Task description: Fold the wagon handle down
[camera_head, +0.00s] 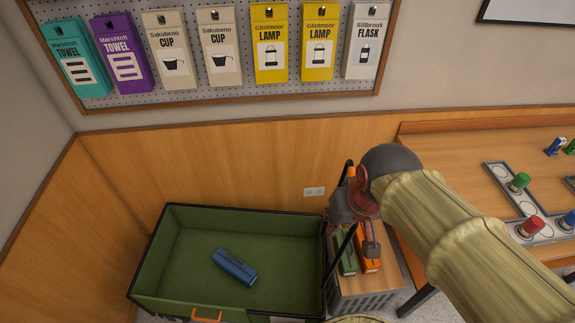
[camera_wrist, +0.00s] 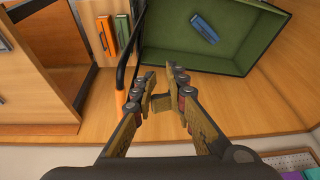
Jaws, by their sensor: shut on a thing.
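The green wagon (camera_head: 170,255) stands on the floor against the wood-panelled wall, with a blue box (camera_head: 235,266) lying inside. It also shows in the wrist view (camera_wrist: 222,60). Its black handle (camera_head: 338,262) rises steeply at the wagon's right end, tilted, with its upper part partly behind my gripper. In the wrist view the handle bar (camera_wrist: 128,62) runs down to the left side of my fingers. My gripper (camera_head: 362,228) is at the upper part of the handle and shut on it. In the wrist view the fingers (camera_wrist: 165,88) stand apart, and the exact contact is hard to see.
A wooden table (camera_head: 470,165) with coloured pieces is at the right. A pegboard (camera_head: 230,90) with hanging packages is above.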

